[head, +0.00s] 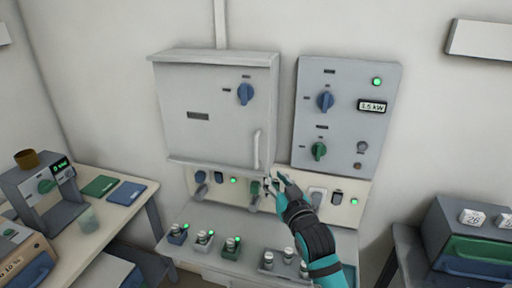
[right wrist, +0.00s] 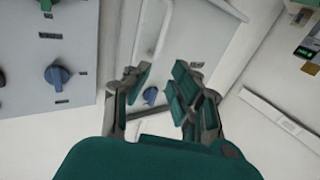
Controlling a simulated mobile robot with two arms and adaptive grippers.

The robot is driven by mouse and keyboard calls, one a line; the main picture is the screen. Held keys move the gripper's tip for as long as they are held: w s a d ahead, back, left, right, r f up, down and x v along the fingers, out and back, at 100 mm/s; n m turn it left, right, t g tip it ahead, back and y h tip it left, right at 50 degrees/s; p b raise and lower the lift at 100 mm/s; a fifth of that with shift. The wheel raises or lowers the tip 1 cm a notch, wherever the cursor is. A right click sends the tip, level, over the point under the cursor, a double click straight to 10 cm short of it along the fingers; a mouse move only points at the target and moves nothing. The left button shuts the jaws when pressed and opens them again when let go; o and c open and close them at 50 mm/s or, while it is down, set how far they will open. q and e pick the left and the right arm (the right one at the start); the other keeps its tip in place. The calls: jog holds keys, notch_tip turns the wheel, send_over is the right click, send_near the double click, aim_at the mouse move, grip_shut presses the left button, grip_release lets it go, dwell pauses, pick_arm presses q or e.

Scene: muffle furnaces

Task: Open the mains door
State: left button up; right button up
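The mains door (head: 215,110) is the light grey front of a wall cabinet, and it looks shut. Its white vertical bar handle (head: 256,149) is near the lower right edge; the handle also shows in the right wrist view (right wrist: 152,28). A blue knob (head: 245,94) sits on the door's upper right. My right gripper (head: 274,181) is just below and to the right of the handle's lower end. In the right wrist view its fingers (right wrist: 160,72) are apart and empty, with the handle beyond them. My left gripper is not in view.
A grey control panel (head: 347,132) with knobs and a display is right of the cabinet. A ledge (head: 205,262) below carries several small items. A side table (head: 128,190) stands at left, and a grey drawer unit (head: 450,218) at right.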

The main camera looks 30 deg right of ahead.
aim_at(256, 149)
jog(key=p+x, duration=0.4)
jog(key=x, duration=1.2)
jog(key=shift+w+d+f, duration=0.1)
jog(key=shift+w+d, duration=0.05)
jog(key=shift+w, duration=0.4)
jog(key=shift+c, duration=0.2)
grip_shut()
